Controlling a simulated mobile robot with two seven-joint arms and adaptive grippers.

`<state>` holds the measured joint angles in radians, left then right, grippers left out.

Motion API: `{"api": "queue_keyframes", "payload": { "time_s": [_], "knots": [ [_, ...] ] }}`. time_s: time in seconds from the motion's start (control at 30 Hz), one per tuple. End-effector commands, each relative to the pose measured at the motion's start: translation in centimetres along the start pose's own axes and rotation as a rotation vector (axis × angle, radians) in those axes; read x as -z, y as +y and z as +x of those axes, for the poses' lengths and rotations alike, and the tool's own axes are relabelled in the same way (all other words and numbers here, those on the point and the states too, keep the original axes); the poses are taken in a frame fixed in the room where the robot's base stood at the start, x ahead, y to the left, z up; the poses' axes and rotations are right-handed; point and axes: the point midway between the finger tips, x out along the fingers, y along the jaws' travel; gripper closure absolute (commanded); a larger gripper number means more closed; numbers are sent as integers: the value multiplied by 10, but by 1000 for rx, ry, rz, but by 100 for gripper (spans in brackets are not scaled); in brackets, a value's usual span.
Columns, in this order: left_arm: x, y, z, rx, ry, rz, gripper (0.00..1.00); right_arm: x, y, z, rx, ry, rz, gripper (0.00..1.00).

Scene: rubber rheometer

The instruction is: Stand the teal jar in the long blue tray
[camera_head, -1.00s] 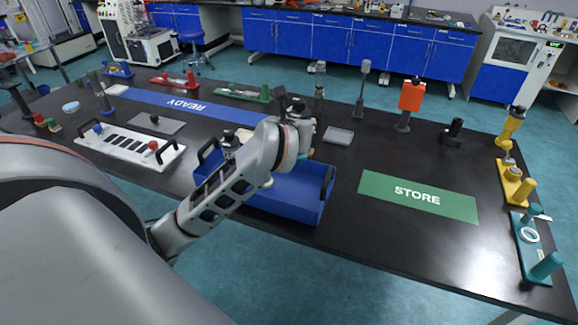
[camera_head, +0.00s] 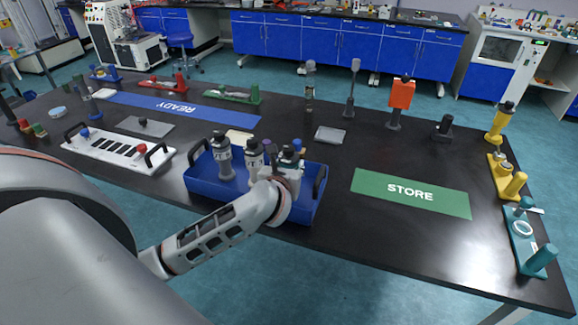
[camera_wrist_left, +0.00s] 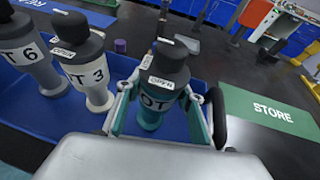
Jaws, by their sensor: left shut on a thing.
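The teal jar (camera_wrist_left: 155,100), with a black lid and a tag, is upright between the fingers of my left gripper (camera_wrist_left: 158,114) in the left wrist view. The gripper is shut on it. The jar is inside the right end of the long blue tray (camera_wrist_left: 112,71); whether its base touches the floor is unclear. In the head view my left gripper (camera_head: 285,178) is over the right part of the tray (camera_head: 305,207) and mostly hides the jar. A cream jar (camera_wrist_left: 92,77) and a grey jar (camera_wrist_left: 33,52) stand to its left in the tray.
The tray's dark right handle (camera_wrist_left: 216,115) is close beside my gripper. The green STORE mat (camera_head: 410,195) lies clear to the right. A blue READY mat (camera_head: 180,108) lies at the back left.

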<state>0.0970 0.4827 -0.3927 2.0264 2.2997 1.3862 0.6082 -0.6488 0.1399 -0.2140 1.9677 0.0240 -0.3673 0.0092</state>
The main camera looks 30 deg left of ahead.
Motion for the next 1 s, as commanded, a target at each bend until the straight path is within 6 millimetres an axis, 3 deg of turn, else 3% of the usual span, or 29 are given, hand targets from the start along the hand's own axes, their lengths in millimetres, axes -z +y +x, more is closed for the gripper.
{"api": "queue_keyframes", "payload": {
  "time_s": [0.33,0.37,0.4,0.43,0.83,1.0],
  "knots": [
    [2,0,1,0,-2,0,88,-7,0,2,0,-8,-1,60],
    [3,0,1,0,0,0,61,-7,0,2,0,-8,-1,60],
    [2,0,1,0,0,0,50,-7,0,2,0,-10,-1,60],
    [2,0,1,0,0,0,46,-8,0,2,0,-10,-1,60],
    [-2,0,0,0,-1,0,46,-4,1,0,-1,-9,-1,60],
    [0,-1,-22,2,1,-1,46,-1,1,0,-2,-3,-1,60]
  ]
}}
